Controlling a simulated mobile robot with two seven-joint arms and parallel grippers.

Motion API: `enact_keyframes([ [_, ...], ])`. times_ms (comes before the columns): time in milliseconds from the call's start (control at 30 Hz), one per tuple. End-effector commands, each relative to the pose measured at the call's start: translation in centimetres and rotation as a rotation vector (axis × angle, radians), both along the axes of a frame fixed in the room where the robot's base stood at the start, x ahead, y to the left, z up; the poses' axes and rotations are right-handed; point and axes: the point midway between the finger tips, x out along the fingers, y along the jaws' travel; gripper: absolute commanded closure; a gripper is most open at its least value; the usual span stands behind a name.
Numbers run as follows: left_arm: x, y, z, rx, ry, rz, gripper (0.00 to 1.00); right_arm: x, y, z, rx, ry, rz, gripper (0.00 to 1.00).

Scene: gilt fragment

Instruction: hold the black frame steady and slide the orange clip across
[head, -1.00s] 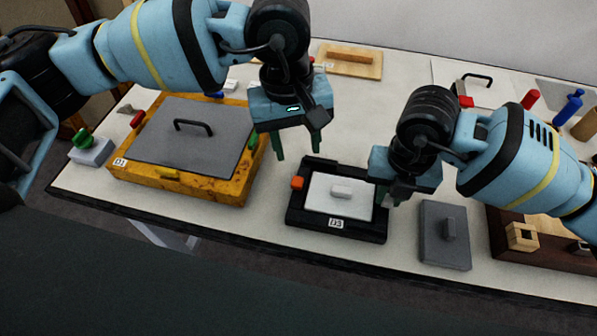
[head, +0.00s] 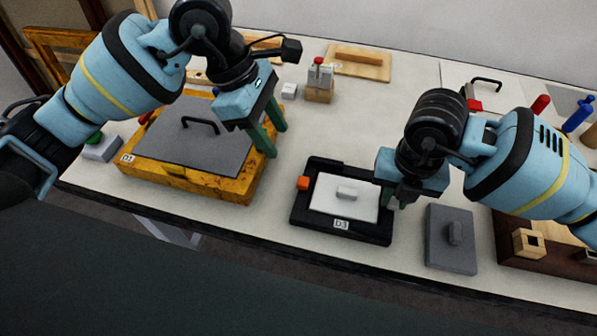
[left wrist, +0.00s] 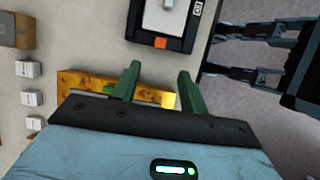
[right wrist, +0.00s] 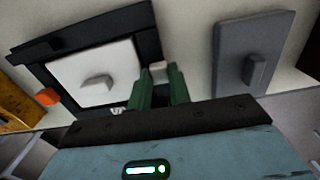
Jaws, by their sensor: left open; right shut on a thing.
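The black frame (head: 342,231) lies flat on the table with a white panel (head: 345,204) inside it and a "D3" label at its front. The orange clip (head: 303,183) sits on the frame's left side; it also shows in the left wrist view (left wrist: 160,43) and the right wrist view (right wrist: 48,96). My right gripper (head: 394,202) is shut on the frame's right side; its fingers also show in the right wrist view (right wrist: 163,95). My left gripper (head: 271,142) is open and empty, left of and apart from the clip, beside the yellow box's right edge.
A worn yellow box (head: 190,180) with a grey lid (head: 185,137) stands left of the frame. A grey slab with a handle (head: 451,240) lies just right of it. The table behind the frame is mostly clear.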

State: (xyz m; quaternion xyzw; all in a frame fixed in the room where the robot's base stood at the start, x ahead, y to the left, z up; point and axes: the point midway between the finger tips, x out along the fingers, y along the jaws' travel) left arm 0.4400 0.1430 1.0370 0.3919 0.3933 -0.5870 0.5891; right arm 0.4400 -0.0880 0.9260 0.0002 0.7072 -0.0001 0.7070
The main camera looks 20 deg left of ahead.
Motion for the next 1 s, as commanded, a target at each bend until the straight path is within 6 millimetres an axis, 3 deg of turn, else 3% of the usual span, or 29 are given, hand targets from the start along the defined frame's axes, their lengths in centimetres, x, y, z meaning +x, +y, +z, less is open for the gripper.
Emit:
enact_keyframes([
  [167, -0.1, -0.7, -1.7, 0.001, 0.004, -0.003, 0.56, 0.0, 0.0, 0.0, 0.001, -0.001, 0.000, 1.00],
  [600, -0.1, -3.6, -8.8, 0.001, 0.002, -0.004, 0.56, 0.0, 0.0, 0.0, 0.000, -0.001, 0.000, 1.00],
  [800, 0.0, -4.4, -10.5, 0.000, 0.000, -0.003, 0.56, 0.0, 0.0, 0.0, 0.000, -0.001, 0.000, 1.00],
  [1000, 0.0, -4.6, -11.0, 0.002, -0.002, -0.004, 0.56, 0.0, 0.0, 0.0, 0.000, -0.001, 0.000, 1.00],
])
